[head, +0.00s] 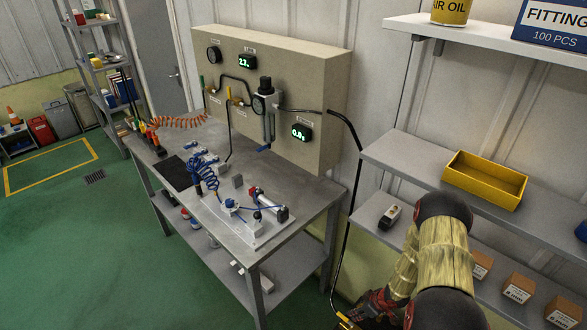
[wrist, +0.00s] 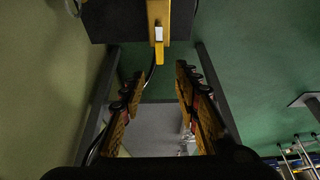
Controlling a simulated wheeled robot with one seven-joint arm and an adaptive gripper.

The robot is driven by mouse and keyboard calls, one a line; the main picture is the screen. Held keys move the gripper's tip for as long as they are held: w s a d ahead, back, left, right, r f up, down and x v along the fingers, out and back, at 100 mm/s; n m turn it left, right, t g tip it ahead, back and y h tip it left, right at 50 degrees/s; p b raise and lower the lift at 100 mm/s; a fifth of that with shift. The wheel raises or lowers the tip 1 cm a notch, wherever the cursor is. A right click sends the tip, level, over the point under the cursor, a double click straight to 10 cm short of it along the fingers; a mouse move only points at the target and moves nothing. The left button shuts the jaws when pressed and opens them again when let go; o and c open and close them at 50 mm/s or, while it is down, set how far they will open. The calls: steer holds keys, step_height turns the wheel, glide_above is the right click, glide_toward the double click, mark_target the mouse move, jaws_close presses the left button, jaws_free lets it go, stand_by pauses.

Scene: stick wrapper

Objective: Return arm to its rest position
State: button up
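My arm (head: 442,250) is gold with dark joints and hangs at the lower right of the head view, in front of the wall shelves. My gripper (head: 347,319) is low at the bottom edge of the head view, partly cut off, to the right of the workbench. In the wrist view my gripper (wrist: 159,75) shows two yellow and black fingers set well apart, with nothing held between them. A dark block with a yellow upright part (wrist: 158,35) is beyond the fingertips; I cannot tell what it is.
The grey workbench (head: 240,258) carries a pneumatic setup (head: 250,208) and a beige gauge panel (head: 310,80). A black hose (head: 347,220) hangs between bench and shelves. Wall shelves (head: 405,160) with a yellow bin (head: 485,180) stand close to my arm. Green floor is open at left.

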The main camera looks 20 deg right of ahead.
steer(key=s+d+r+m+g+h, duration=0.1)
steer(key=s+d+m+g+h, duration=0.3)
steer(key=s, duration=0.6)
step_height(320, 180, up, 17)
steer(key=s+d+m+g, duration=0.2)
steer(key=s+a+r+t, duration=0.2)
steer(key=a+r, duration=0.6)
steer(key=r, duration=0.5)
steer(key=s+a+r+t+y, duration=0.1)
steer(key=s+a+r+t, duration=0.1)
steer(key=a+r, duration=0.7)
steer(key=s+a+r+t, duration=0.2)
steer(key=a+r, duration=0.7)
steer(key=r, duration=0.8)
steer(key=shift+a+r+t+y, duration=0.3)
steer(key=shift+t+y, duration=0.1)
steer(key=shift+t, duration=0.5)
